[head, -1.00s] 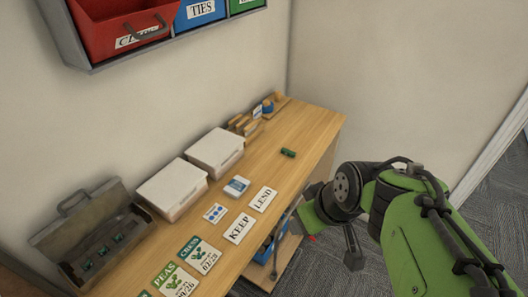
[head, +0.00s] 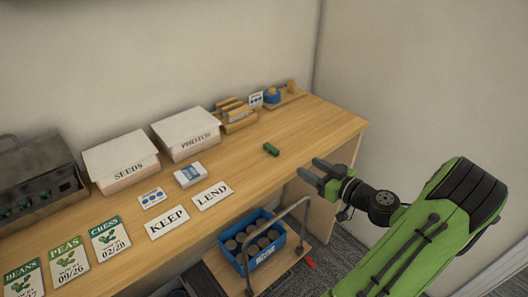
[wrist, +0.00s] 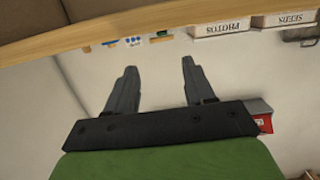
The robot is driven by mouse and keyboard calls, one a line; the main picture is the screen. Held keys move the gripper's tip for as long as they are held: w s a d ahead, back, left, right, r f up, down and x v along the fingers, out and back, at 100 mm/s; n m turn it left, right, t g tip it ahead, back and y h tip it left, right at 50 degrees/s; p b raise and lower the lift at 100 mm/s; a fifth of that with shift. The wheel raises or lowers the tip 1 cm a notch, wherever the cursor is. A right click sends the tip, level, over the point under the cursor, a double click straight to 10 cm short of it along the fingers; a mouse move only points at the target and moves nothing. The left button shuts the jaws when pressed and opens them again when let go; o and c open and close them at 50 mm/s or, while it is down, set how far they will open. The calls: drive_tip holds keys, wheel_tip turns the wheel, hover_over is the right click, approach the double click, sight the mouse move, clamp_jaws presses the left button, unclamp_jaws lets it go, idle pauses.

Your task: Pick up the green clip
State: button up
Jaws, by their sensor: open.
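The green clip (head: 271,150) lies on the wooden tabletop (head: 300,137), toward the right end in the head view. My gripper (head: 318,169) is open and empty, near the table's front edge, to the right of and a little nearer than the clip, and apart from it. In the wrist view, the two grey fingers of my gripper (wrist: 157,77) are spread with nothing between them. A small green bit shows at the table edge in that view; I cannot tell if it is the clip.
The SEEDS box (head: 120,162) and PHOTOS box (head: 185,134) stand along the wall. KEEP (head: 168,222) and LEND (head: 212,195) cards lie near the front edge. A blue crate (head: 254,241) sits on a handled cart below. The tabletop around the clip is clear.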

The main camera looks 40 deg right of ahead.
sight(275, 150)
drive_tip(key=w, duration=0.4)
drive_tip(key=w+f, duration=0.1)
drive_tip(key=w, duration=0.4)
drive_tip(key=w+f, duration=0.1)
drive_tip(key=w, duration=0.4)
drive_tip(key=shift+w+a+f, duration=0.15)
drive_tip(key=shift+w+a, duration=0.1)
drive_tip(key=shift+a, duration=0.15)
drive_tip(key=shift+s, duration=0.1)
drive_tip(key=shift+c, duration=0.4)
clamp_jaws()
